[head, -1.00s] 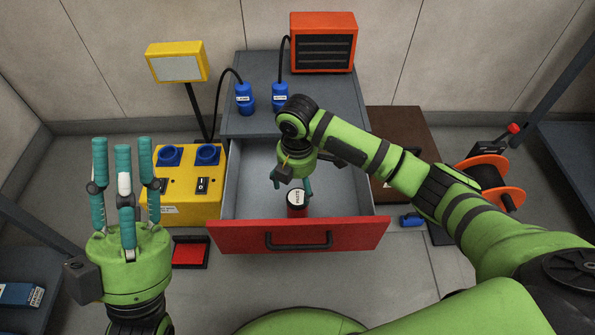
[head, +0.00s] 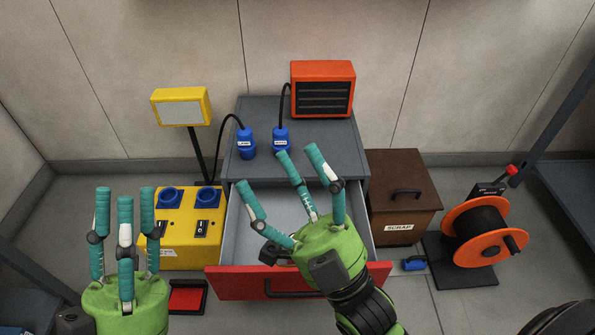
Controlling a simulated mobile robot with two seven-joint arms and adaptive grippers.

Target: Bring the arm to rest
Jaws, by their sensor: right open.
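My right gripper (head: 290,195) is open and raised in front of the open drawer, its teal fingers spread and pointing up, with nothing between them. Its green palm and arm cover part of the drawer's inside and its red front (head: 236,284). My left gripper (head: 124,218) is at the lower left, fingers pointing up and apart, holding nothing.
A grey cabinet (head: 330,155) carries an orange heater (head: 322,88) and two blue plugs. A yellow socket box (head: 183,240) with a lamp (head: 180,107) stands left. A brown scrap box (head: 400,195) and an orange cable reel (head: 485,232) stand right. The drawer is pulled out.

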